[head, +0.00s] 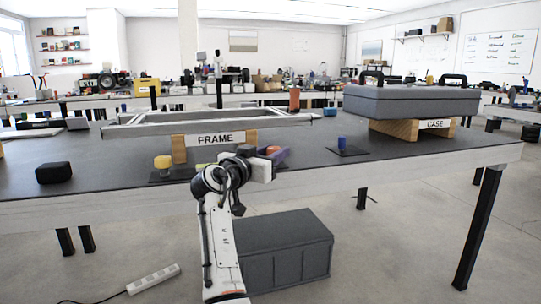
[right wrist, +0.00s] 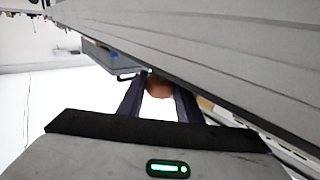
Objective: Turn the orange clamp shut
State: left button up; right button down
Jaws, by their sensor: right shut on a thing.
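The orange clamp (head: 272,150) shows as a small orange piece at the near table edge, right of the FRAME sign, partly hidden by my right gripper (head: 278,154). In the right wrist view its rounded brownish-orange end (right wrist: 158,87) sits between the two dark fingers of my right gripper (right wrist: 160,102). The gripper is shut on it. How far the clamp is turned cannot be told. My left gripper is not in view.
A grey frame (head: 212,123) rests on wooden blocks behind my gripper. A grey case (head: 411,101) stands at the right. A yellow knob (head: 162,162), a blue knob (head: 342,143) and a black block (head: 54,173) are on the table. A grey crate (head: 283,250) is below.

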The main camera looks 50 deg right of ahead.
jog(key=shift+r, duration=0.25)
jog(key=c, duration=1.3)
grip_release()
jog(key=shift+d, duration=0.1)
jog(key=shift+o, duration=0.2)
jog(key=shift+f, duration=0.15)
jog(key=shift+a, duration=0.2)
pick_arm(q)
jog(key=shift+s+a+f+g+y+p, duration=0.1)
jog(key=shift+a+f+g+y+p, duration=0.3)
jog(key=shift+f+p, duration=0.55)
pick_arm(e)
jog(key=s+a, duration=0.1)
jog(key=a, duration=0.8)
jog(key=shift+s+a, duration=0.3)
jog(key=shift+a, duration=0.1)
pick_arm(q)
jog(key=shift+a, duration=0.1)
